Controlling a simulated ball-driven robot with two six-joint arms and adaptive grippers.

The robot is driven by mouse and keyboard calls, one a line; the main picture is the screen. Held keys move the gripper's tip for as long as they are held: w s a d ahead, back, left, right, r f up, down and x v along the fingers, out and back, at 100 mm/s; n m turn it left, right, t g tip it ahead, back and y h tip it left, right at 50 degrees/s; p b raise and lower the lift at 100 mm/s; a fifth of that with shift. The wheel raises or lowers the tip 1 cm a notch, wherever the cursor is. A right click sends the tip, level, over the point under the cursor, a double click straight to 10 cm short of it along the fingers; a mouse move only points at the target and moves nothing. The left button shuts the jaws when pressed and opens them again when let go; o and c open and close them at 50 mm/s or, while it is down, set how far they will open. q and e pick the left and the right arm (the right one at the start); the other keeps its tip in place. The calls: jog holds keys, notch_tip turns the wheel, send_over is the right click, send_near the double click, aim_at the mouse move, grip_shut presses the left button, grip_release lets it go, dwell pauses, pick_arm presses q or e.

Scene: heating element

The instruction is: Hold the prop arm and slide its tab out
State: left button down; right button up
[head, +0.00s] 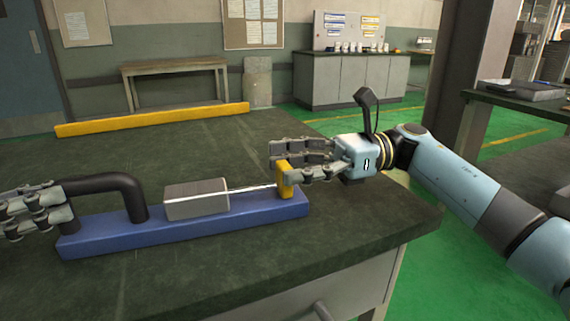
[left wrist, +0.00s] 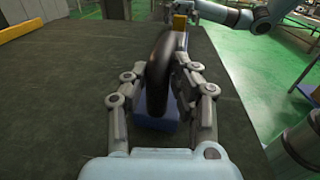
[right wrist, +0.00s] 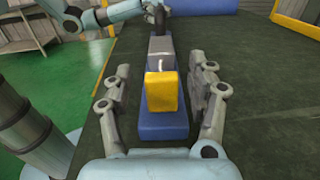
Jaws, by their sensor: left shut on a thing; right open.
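A black bent prop arm (head: 128,186) stands on the left part of a blue base (head: 185,232). My left gripper (head: 62,205) is shut on the black prop arm, which also shows between its fingers in the left wrist view (left wrist: 160,65). A grey block (head: 196,197) sits mid-base, and a thin bright rod (head: 252,189) runs from it to a yellow tab (head: 287,181) at the right end. My right gripper (head: 280,165) is open around the yellow tab. In the right wrist view the tab (right wrist: 161,93) stands between the fingers, with gaps on both sides.
The dark green bench top (head: 190,280) is clear around the base. A yellow strip (head: 150,119) runs along its far edge. A wooden table (head: 175,68) and a grey cabinet (head: 350,80) stand well behind.

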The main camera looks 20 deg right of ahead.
jog(key=d, duration=0.7)
jog(key=s+d, duration=0.1)
jog(key=d, duration=0.3)
jog(key=shift+s+d, duration=0.1)
jog(key=shift+d, duration=0.05)
pick_arm(q)
jog(key=c, duration=1)
grip_release()
